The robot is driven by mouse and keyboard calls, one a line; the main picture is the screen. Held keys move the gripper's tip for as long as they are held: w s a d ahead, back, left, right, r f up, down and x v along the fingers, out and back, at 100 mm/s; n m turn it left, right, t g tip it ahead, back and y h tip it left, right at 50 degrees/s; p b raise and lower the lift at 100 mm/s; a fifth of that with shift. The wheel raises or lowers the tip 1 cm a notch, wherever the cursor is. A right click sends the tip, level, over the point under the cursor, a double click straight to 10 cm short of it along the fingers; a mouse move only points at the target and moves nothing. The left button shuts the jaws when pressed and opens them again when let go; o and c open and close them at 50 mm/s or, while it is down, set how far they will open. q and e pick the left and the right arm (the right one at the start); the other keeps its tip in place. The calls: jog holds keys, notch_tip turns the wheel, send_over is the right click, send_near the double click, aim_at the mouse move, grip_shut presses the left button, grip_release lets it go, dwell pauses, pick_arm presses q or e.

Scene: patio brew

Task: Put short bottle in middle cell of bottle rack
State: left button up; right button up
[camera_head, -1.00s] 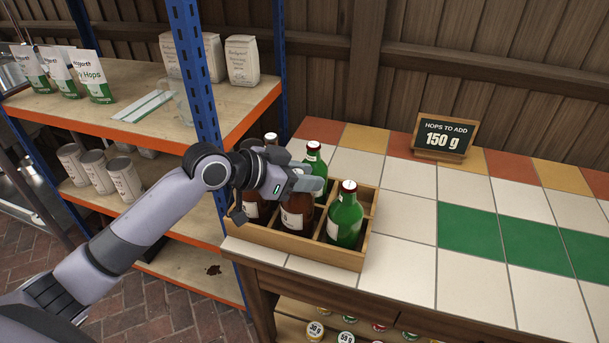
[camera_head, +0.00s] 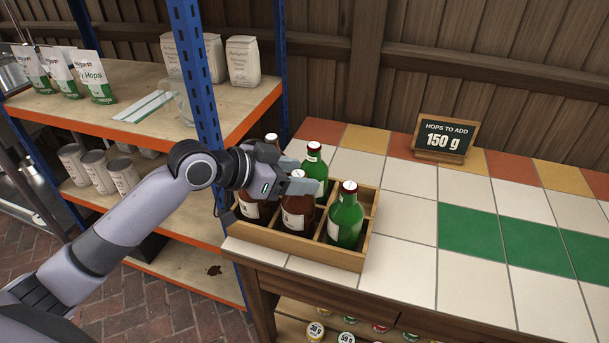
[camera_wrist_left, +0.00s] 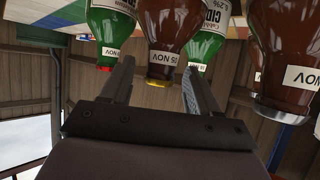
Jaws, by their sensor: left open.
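A wooden bottle rack (camera_head: 318,252) stands at the near left corner of the tiled counter. Its front row holds a brown bottle at left (camera_head: 252,211), a brown bottle in the middle (camera_head: 298,212) and a red-capped green bottle at right (camera_head: 345,222). Behind stand another green bottle (camera_head: 315,165) and a bottle mostly hidden by my arm. I cannot tell which is the short one. My left gripper (camera_head: 305,187) is open over the rack at bottle-top height. In the upside-down wrist view its fingers (camera_wrist_left: 158,66) flank a yellow-capped brown bottle (camera_wrist_left: 172,35); contact cannot be told.
A blue-posted shelf (camera_head: 205,90) with hop bags, paper sacks and cans stands close on the left. A "150 g" sign (camera_head: 444,137) stands at the counter's back. The tiled counter (camera_head: 400,250) right of the rack is clear.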

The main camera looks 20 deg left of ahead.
pick_arm(q)
jog(key=v, duration=0.9)
jog(key=shift+s+a+r, duration=0.15)
jog(key=shift+s+r, duration=0.05)
jog(key=shift+s, duration=0.05)
jog(key=s+d+f+n+g+y, duration=0.1)
jog(key=s+f+y, duration=0.1)
jog(key=s+f, duration=0.45)
jog(key=s+d+f+n+g+y, duration=0.15)
jog(key=s+f, duration=0.25)
jog(key=f, duration=0.5)
jog(key=s+a+f+n+g+y, duration=0.1)
jog(key=s+a+f+n+y, duration=0.15)
jog(key=s, duration=0.35)
jog(key=s+a+f+n+g+y, duration=0.1)
jog(key=s+f+n+g+y, duration=0.1)
jog(key=s+f, duration=0.35)
jog(key=w+d+f+t+h+p, duration=0.1)
jog(key=w+d+f+t+p, duration=0.1)
jog(key=w+t, duration=0.3)
jog(key=shift+d+f+m+t+h+p, duration=0.25)
jog(key=shift+f+m+t+h+p, duration=0.15)
jog(key=shift+f+t+p, duration=0.4)
